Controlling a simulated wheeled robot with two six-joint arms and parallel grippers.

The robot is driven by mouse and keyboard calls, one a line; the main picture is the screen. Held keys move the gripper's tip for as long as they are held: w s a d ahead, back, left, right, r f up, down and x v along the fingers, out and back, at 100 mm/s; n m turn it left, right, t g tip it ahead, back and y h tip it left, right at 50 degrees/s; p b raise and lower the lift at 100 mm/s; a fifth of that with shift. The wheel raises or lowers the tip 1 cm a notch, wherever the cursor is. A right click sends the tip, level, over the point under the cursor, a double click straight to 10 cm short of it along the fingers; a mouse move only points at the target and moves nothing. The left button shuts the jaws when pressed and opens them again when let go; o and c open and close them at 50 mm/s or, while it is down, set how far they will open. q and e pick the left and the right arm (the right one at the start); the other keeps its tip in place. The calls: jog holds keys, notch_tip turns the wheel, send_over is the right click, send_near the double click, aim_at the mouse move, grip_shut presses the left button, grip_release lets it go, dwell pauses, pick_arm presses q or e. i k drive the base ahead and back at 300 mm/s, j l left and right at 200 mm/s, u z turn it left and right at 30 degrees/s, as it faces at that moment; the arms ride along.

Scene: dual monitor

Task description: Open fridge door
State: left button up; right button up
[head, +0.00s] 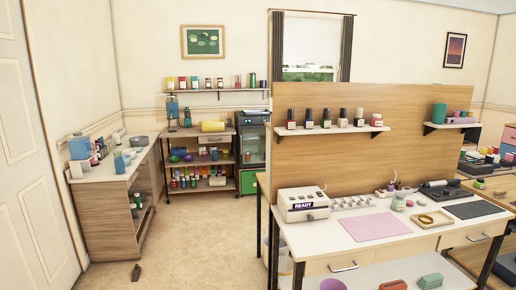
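A small dark appliance with a glass-like front (252,146) stands against the back wall, right of the shelving cart, and looks like the fridge. Its door appears shut, though it is too small and far away to be sure. Its right side is partly hidden by the wooden partition. No handle can be made out clearly. Neither of my grippers is in view.
Open carpet (190,235) runs from the front to the back wall. A wooden side counter (105,205) stands left, the shelving cart (208,142) at the back. A white worktable (325,238) and wooden partition (400,155) fill the right. A small dark object (136,272) lies on the floor.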

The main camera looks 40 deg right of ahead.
aim_at(259, 147)
jog(key=i+l+z, duration=0.1)
jog(key=i, duration=0.2)
jog(key=i+l+z, duration=0.1)
jog(key=i, duration=0.2)
jog(key=i+z, duration=0.25)
jog(key=i, duration=1.8)
jog(key=i+z, duration=0.15)
jog(key=i, duration=0.35)
jog(key=i+z, duration=0.2)
jog(key=i, duration=0.3)
jog(key=i+j+z, duration=0.15)
jog(key=i, duration=0.35)
jog(key=i+j+z, duration=0.15)
jog(key=i, duration=0.35)
jog(key=i+z, duration=0.2)
jog(key=i, duration=0.45)
jog(key=i+z, duration=0.2)
jog(key=i, duration=0.45)
jog(key=i+j+z, duration=0.15)
jog(key=i, duration=0.5)
jog(key=i+l+z, duration=0.1)
jog(key=i+z, duration=0.75)
jog(key=i+j+z, duration=0.15)
jog(key=z, duration=0.3)
jog(key=i+l, duration=0.15)
jog(key=i, duration=0.2)
jog(key=i+l+u, duration=0.1)
jog(key=i, duration=0.25)
jog(key=l, duration=0.1)
